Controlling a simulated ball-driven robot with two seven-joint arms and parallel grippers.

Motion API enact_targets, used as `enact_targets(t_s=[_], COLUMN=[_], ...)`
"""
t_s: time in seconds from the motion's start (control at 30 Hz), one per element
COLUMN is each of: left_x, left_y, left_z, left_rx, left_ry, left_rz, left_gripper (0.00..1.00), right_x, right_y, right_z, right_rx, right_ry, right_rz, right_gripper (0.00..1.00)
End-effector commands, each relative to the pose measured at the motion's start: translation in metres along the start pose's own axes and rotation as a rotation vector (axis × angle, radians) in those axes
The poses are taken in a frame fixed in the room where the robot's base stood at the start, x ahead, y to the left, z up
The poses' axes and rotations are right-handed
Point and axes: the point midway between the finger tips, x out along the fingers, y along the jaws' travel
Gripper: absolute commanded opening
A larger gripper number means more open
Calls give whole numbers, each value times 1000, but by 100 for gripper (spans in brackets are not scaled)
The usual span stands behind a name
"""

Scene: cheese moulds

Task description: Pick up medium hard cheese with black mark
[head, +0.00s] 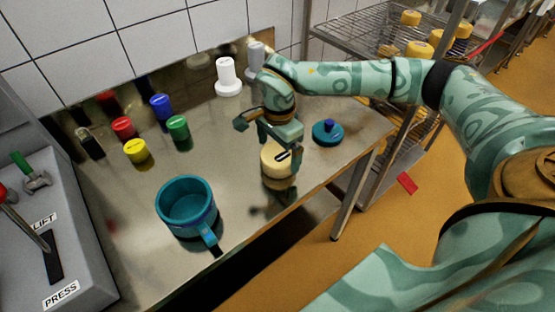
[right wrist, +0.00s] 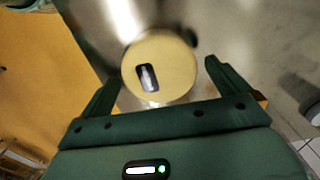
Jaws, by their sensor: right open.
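A pale yellow round cheese (head: 273,163) stands on the metal table, near its front edge, with a black mark on its top. In the right wrist view the cheese (right wrist: 172,60) shows from above, its black mark (right wrist: 147,77) holding a light shape. My right gripper (head: 268,138) is open just above the cheese. In the right wrist view its two fingers (right wrist: 158,82) stand apart, one towards each side of the cheese; I cannot tell whether either touches it. My left gripper is not in view.
A teal pot (head: 186,205) stands front left of the cheese, and a teal lid (head: 327,132) lies to its right. Coloured cylinders (head: 136,151) and a white bottle-like piece (head: 227,76) stand behind. A grey press box (head: 75,235) is at far left.

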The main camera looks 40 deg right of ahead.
Motion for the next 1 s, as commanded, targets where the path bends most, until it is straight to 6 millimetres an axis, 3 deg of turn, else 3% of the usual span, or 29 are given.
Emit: enact_targets(t_s=[0.03, 0.1, 0.33, 0.47, 0.5, 0.83, 1.0], left_x=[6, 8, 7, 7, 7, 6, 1], left_y=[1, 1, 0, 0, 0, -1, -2], left_z=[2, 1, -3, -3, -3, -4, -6], left_rx=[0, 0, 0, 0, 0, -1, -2], left_ry=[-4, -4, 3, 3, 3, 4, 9], left_rz=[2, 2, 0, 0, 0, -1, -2], left_gripper=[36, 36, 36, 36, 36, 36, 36], right_x=[14, 22, 21, 21, 21, 18, 1], right_y=[1, 1, 0, 0, 0, 0, -1], right_z=[0, 0, 0, 0, 0, 0, 0], right_rx=[0, 0, -1, 0, 0, 0, 0], right_ry=[-1, 0, 0, 0, 0, 0, 0], right_rz=[6, 5, 1, 1, 1, -1, -4], right_gripper=[100, 100, 100, 64, 59, 59, 59])
